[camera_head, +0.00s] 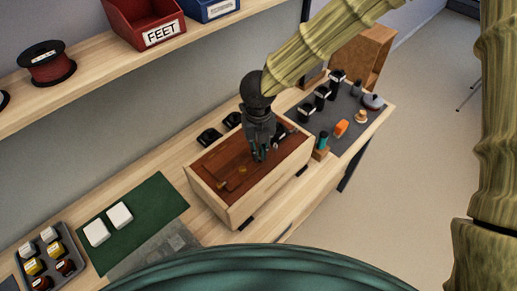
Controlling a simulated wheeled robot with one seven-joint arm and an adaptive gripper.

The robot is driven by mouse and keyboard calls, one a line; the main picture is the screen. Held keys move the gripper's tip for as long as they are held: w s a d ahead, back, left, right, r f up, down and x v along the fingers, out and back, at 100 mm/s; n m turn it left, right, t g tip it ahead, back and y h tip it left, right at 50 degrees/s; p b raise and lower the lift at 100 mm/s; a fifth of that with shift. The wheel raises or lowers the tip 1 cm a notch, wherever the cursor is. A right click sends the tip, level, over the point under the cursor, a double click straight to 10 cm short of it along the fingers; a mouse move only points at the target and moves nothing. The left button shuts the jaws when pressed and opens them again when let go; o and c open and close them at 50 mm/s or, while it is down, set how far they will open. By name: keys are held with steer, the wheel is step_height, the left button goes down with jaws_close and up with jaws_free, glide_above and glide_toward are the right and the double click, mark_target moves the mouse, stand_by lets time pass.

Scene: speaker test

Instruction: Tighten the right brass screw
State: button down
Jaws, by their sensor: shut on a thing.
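A light wooden box (238,214) with a reddish-brown top panel (287,155) stands on the bench. A small brass-coloured spot (220,184), which looks like a screw, shows at the left part of the panel. My gripper (259,157) points down over the middle of the panel, its fingertips at or just above the surface. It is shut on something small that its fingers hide. I cannot make out a right brass screw. Whether the fingertips touch the panel is not clear.
A teal-topped tool (323,138) stands in a small wooden block right of the box. A dark mat (350,107) behind it bears black containers and an orange item. A green mat (155,198) with white blocks lies left. A shelf (100,82) overhangs the back.

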steer(key=m, duration=0.2)
steer(key=m+b, duration=0.1)
steer(key=m, duration=0.1)
steer(key=shift+s+d+f+m, duration=0.1)
steer(key=shift+s+f+m, duration=0.1)
steer(key=shift+f+m, duration=0.15)
steer(key=m+b, duration=0.1)
steer(key=m, duration=0.2)
steer(key=shift+m+b, duration=0.3)
steer(key=shift+m, duration=0.05)
steer(key=m+b, duration=0.1)
steer(key=m, duration=0.3)
steer(key=shift+b, duration=0.4)
steer(key=shift+r+m+b, duration=0.1)
steer(key=shift+m+b, duration=0.7)
steer(key=shift+m, duration=1.3)
steer(key=c, duration=1.4)
jaws_free()
steer(key=shift+w+r, duration=0.1)
steer(key=shift+c, duration=0.2)
steer(key=shift+r, duration=0.1)
